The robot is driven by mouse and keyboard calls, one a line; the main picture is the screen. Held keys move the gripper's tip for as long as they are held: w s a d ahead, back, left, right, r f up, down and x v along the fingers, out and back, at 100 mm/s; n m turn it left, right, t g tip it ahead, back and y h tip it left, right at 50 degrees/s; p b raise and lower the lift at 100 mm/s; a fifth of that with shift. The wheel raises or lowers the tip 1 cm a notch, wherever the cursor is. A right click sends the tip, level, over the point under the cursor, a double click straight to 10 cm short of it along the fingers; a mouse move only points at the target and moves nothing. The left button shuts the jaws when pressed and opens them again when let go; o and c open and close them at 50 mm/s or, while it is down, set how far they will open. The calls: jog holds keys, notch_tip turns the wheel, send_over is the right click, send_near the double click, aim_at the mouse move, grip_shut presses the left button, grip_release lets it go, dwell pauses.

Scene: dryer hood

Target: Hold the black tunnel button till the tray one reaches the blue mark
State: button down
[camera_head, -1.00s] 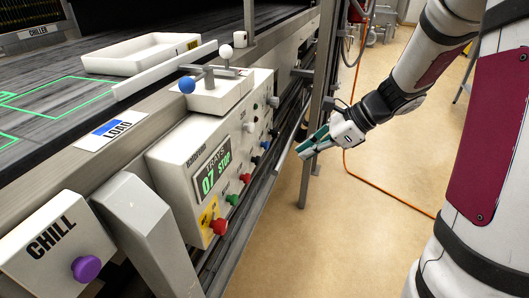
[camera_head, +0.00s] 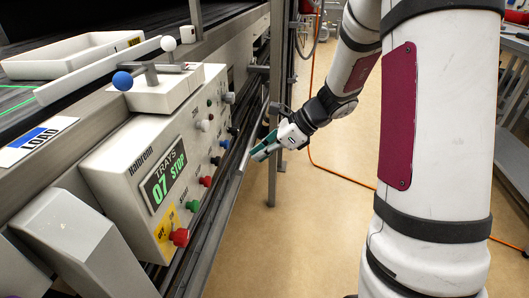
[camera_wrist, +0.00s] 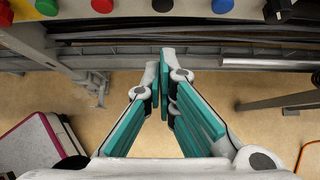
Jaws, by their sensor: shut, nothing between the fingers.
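The white panel (camera_head: 150,165) has a row of colored buttons along its lower edge. A black button (camera_head: 233,131) is at its far end; in the wrist view a black button (camera_wrist: 278,12) is at the top right, partly cut off. My gripper (camera_head: 257,153) is shut and empty, in front of the panel's far end and apart from the buttons. In the wrist view the gripper (camera_wrist: 165,58) points toward the panel, below the button row. A white tray (camera_head: 60,68) with a small yellow label sits on the dark belt. A blue mark (camera_head: 35,137) is on the LOAD label at left.
A display (camera_head: 163,176) reads TRAYS 07 STOP. A control box with blue and white ball levers (camera_head: 122,81) stands above the panel. Metal rails (camera_wrist: 190,50) run below the buttons, and a frame post (camera_head: 276,100) stands beside my gripper. The floor at right is mostly clear.

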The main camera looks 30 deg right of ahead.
aim_at(218, 161)
jog(key=w+a+f+b, duration=0.3)
jog(key=w+a+f, duration=0.1)
jog(key=a, duration=0.2)
jog(key=shift+w+a, duration=0.25)
jog(key=shift+w, duration=0.05)
